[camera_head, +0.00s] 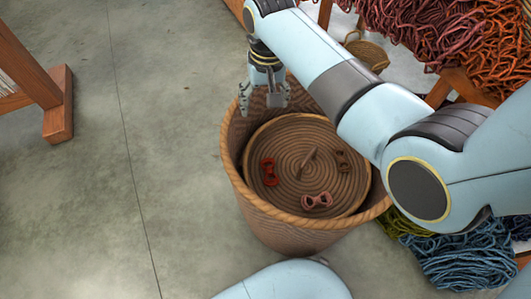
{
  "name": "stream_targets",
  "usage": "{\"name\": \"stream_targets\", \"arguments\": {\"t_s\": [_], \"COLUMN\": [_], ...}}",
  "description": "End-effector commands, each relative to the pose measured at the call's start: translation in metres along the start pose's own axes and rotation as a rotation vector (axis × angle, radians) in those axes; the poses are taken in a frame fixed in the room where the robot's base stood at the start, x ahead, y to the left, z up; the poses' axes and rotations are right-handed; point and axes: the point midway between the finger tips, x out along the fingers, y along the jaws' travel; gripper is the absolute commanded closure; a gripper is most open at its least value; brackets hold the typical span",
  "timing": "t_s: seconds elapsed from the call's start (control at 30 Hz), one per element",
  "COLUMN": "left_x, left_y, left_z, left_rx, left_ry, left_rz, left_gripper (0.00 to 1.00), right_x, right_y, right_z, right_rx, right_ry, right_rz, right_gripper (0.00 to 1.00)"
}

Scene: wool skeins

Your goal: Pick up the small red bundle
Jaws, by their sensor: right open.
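The small red bundle (269,172) lies on the left part of a round coiled lid or tray (315,178) set inside a large woven basket (243,195). My right gripper (258,108) is open and empty, with its fingers pointing down above the basket's back left rim. It is apart from the red bundle, which lies nearer the camera. A pinkish bundle (317,201) lies on the coiled surface near the front. A small brown bundle (342,161) lies toward its right side. My left gripper is not in view.
A raised handle (306,163) stands at the middle of the coiled surface. Blue wool (465,258) and red wool (440,30) heap at the right. A wooden stand (58,105) is at the left. Grey floor left of the basket is clear.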

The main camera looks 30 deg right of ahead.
Motion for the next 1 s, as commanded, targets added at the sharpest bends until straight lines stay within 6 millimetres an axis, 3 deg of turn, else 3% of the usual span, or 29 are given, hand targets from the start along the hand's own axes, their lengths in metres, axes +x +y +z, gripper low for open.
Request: {"name": "stream_targets", "arguments": {"t_s": [0.03, 0.3, 0.4, 0.5, 0.73, 1.0], "left_x": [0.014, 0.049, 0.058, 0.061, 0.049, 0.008], "left_y": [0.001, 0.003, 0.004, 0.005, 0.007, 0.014], "left_z": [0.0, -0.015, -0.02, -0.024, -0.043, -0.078], "left_rx": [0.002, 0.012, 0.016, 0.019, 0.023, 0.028], "left_ry": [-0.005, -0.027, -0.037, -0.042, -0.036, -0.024], "left_rz": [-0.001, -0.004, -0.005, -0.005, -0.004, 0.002], "left_gripper": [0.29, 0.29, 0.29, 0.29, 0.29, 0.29], "right_x": [0.023, 0.105, 0.133, 0.148, 0.166, 0.197], "right_y": [0.002, 0.009, 0.012, 0.013, 0.014, 0.015], "right_z": [0.006, 0.027, 0.036, 0.04, 0.043, 0.046], "right_rx": [0.0, 0.0, 0.0, 0.0, 0.0, 0.0], "right_ry": [-0.011, -0.057, -0.074, -0.084, -0.089, -0.089], "right_rz": [0.004, 0.019, 0.024, 0.028, 0.029, 0.029], "right_gripper": [0.27, 0.27, 0.27, 0.27, 0.27, 0.27]}}
